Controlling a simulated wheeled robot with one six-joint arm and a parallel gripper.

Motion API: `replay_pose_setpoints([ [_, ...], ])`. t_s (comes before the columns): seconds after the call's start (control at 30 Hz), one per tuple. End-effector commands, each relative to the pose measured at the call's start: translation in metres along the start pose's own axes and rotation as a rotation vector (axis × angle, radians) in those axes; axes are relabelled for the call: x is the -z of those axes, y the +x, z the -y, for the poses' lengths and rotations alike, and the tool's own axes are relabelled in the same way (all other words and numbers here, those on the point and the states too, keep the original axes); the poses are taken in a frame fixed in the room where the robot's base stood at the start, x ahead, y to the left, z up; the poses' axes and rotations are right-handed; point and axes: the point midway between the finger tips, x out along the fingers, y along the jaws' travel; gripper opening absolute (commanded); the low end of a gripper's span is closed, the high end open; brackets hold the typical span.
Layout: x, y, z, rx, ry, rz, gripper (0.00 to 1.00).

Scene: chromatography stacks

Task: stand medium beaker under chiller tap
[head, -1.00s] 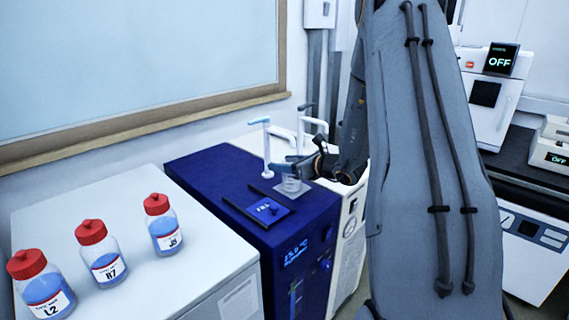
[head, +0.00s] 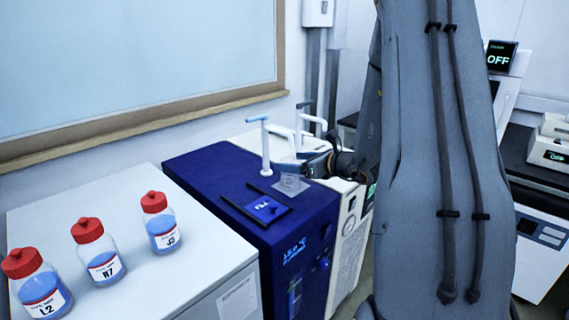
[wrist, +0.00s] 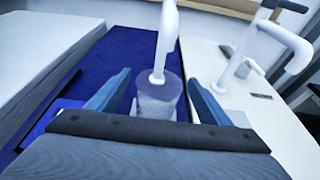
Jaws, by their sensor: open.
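The clear medium beaker (head: 291,185) stands on the blue chiller's top (head: 215,165), close to the foot of a white tap (head: 265,148) with a blue-tinted arm. In the wrist view the beaker (wrist: 158,98) is between my fingers, with gaps visible at both sides, and the tap (wrist: 166,40) rises just behind it. I cannot tell whether the spout is over the beaker's mouth. My gripper (wrist: 158,79) is open, its two blue fingers on either side of the beaker. In the head view my gripper (head: 284,166) is just above and behind the beaker, partly hiding the tap's surroundings.
A dark-edged FILL plate (head: 264,208) lies in front of the beaker. A second white tap (head: 312,122) stands on the white unit to the right. Red-capped bottles L2 (head: 42,290), R7 (head: 104,265) and J3 (head: 163,234) stand on the white cabinet (head: 205,270) at left.

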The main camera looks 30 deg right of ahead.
Motion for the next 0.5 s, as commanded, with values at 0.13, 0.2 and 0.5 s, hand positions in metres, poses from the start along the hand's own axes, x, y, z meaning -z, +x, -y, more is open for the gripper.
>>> replay_pose_setpoints([
  [0.13, 0.000, -0.032, 0.002, 0.004, 0.000, 0.001, 0.73],
  [0.2, 0.001, -0.044, 0.001, 0.004, 0.000, 0.001, 0.73],
  [0.5, 0.000, -0.071, 0.000, 0.001, 0.000, 0.001, 0.73],
])
